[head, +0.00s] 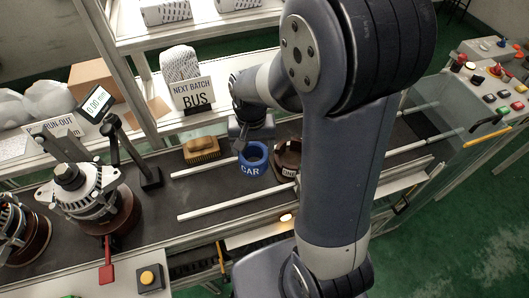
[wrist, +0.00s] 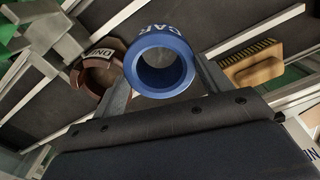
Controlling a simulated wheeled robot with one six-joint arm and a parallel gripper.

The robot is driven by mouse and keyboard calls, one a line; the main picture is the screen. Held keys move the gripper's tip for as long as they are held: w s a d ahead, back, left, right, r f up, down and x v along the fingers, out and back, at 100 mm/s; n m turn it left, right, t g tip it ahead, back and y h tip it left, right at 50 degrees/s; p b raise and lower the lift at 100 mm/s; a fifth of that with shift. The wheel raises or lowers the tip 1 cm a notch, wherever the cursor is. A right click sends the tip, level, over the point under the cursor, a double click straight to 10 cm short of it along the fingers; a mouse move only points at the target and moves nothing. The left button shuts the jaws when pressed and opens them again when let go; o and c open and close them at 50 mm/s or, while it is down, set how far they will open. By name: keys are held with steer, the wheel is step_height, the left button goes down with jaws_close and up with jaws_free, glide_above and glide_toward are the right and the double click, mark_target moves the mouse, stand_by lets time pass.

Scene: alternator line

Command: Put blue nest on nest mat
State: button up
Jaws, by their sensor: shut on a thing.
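The blue nest (head: 253,160) is a thick blue ring marked CAR. In the head view it is over the dark belt, between two pale rails; I cannot tell whether it touches the belt. In the wrist view the blue nest (wrist: 163,67) sits between the fingers with its open bore facing the camera. My gripper (head: 241,146) is shut on it, and the fingers flank it in the wrist view (wrist: 165,82). I cannot make out a nest mat for certain; my arm hides part of the belt.
A brown nest (head: 287,158) stands close right of the blue one. A wooden brush (head: 202,149) lies at left. An alternator (head: 87,190) on a brown base and a black post (head: 145,175) stand further left. A BUS sign (head: 193,94) stands behind.

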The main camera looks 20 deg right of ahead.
steer(key=shift+f, duration=2.95)
steer(key=shift+f, duration=0.25)
steer(key=o, duration=1.4)
steer(key=shift+r, duration=0.1)
